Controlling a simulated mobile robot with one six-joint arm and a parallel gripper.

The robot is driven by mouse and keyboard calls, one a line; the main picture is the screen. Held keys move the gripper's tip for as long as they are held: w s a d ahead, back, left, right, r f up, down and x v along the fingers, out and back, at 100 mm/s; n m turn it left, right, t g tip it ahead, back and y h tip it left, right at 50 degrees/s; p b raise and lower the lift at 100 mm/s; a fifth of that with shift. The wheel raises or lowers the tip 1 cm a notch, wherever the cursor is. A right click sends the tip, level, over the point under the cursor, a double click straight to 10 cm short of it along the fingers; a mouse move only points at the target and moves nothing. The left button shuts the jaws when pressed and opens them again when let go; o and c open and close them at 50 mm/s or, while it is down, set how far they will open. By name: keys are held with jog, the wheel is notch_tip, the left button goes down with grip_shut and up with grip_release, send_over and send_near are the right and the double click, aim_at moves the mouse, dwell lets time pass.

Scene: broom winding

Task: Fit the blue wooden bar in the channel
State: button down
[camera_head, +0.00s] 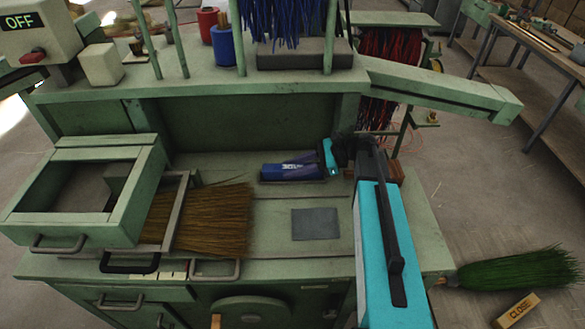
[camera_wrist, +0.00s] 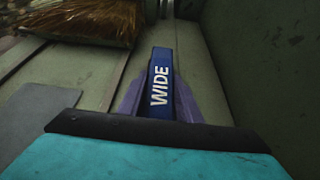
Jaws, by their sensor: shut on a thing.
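The blue wooden bar (camera_head: 283,173) has white lettering on it and lies low over the green bench top, left of my arm's end. In the wrist view the bar (camera_wrist: 160,75) reads "WIDE" and points away from me. My gripper (camera_head: 297,166) is shut on it. In the wrist view the purple fingers of my gripper (camera_wrist: 160,98) stand on both sides of the bar. I cannot tell whether the bar touches the bench. Narrow grooves run along the bench top, but I cannot tell which part is the channel.
Brown bristles (camera_head: 213,218) lie on the bench at left, beside a green open-topped box (camera_head: 82,212). A grey flat plate (camera_head: 315,224) lies in front of the bar. The green back wall (camera_head: 250,122) rises behind it. A green broom head (camera_head: 517,270) is at lower right.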

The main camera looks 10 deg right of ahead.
jog(key=shift+f, duration=0.55)
dwell(0.4)
jog(key=c, duration=1.2)
grip_release()
jog(key=shift+r, duration=0.1)
jog(key=shift+r+p, duration=2.75)
jog(key=shift+r, duration=1.2)
jog(key=shift+s+f+b, duration=0.1)
jog(key=shift+f+b, duration=0.25)
jog(key=shift+b, duration=0.3)
jog(key=shift+a+f+m+t+b, duration=0.15)
jog(key=shift+f+m+t+b, duration=0.15)
jog(key=shift+b, duration=0.5)
jog(key=f+m+t+b, duration=0.1)
jog(key=b, duration=0.3)
jog(key=shift+s+a+f+h, duration=0.1)
jog(key=shift+s+a+h, duration=0.05)
jog(key=shift+h, duration=0.15)
jog(key=shift+f+m+t+b, duration=0.1)
jog(key=shift+m+t+b, duration=0.35)
jog(key=shift+b, duration=0.2)
